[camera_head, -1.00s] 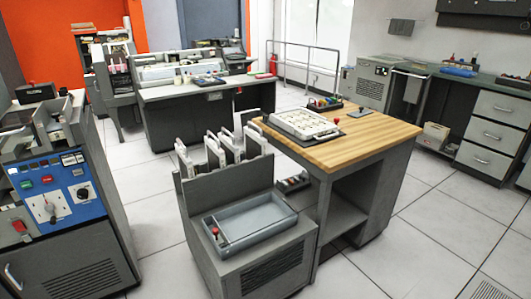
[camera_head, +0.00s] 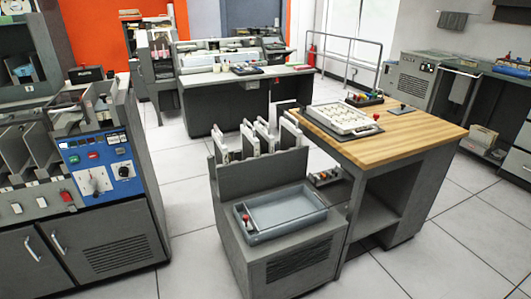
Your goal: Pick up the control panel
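A white panel with rows of small keys or cells (camera_head: 345,117) lies on a dark base on the wooden-topped table (camera_head: 425,125). A blue panel with coloured buttons, a switch plate and a black knob (camera_head: 100,163) is on the front of the grey machine at the left. I cannot tell for sure which of these is the control panel. Neither of my grippers is in view, and nothing is seen touching either panel.
A grey cabinet (camera_head: 300,255) with an open tray (camera_head: 285,212) and upright white-edged plates stands against the wooden table's left side. A desk (camera_head: 240,85) stands behind. A railing (camera_head: 345,50) and drawers (camera_head: 515,163) are farther right. Tiled floor (camera_head: 190,225) is free between machine and cabinet.

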